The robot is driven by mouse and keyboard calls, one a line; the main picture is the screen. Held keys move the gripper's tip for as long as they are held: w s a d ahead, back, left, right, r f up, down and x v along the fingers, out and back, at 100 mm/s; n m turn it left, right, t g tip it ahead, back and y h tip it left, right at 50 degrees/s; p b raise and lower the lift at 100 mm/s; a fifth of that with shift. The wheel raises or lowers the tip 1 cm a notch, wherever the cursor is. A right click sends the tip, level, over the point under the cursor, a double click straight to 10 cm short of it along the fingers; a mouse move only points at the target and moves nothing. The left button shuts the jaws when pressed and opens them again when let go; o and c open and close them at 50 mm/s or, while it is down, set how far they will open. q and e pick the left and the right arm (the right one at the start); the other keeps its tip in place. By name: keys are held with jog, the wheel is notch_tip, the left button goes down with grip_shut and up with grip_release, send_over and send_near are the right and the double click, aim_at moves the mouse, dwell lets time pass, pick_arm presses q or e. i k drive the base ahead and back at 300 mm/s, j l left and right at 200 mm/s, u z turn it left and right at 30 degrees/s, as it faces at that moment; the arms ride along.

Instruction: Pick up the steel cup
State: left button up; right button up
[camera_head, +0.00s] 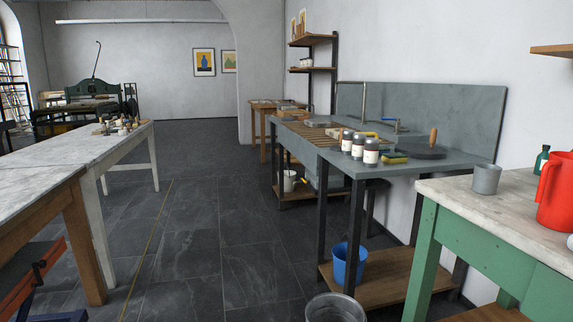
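A small grey cup (487,179), steel-looking, stands upright on the pale stone top of the green table (506,203) at the right. It is near the table's far edge, left of a red jug (555,192). Its opening faces up and nothing covers it. Neither of my grippers shows in the head view.
A dark green bottle (541,160) stands behind the jug. A sink bench (420,167) with labelled jars (371,153) lies beyond the green table. A metal bin (335,309) and a blue bucket (348,263) sit low. Bare floor (215,235) runs between the benches.

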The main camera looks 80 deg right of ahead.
aim_at(486, 177)
jog(key=z, duration=4.5)
jog(key=j+z, duration=1.05)
jog(key=i+l, duration=0.05)
jog(key=l, duration=0.05)
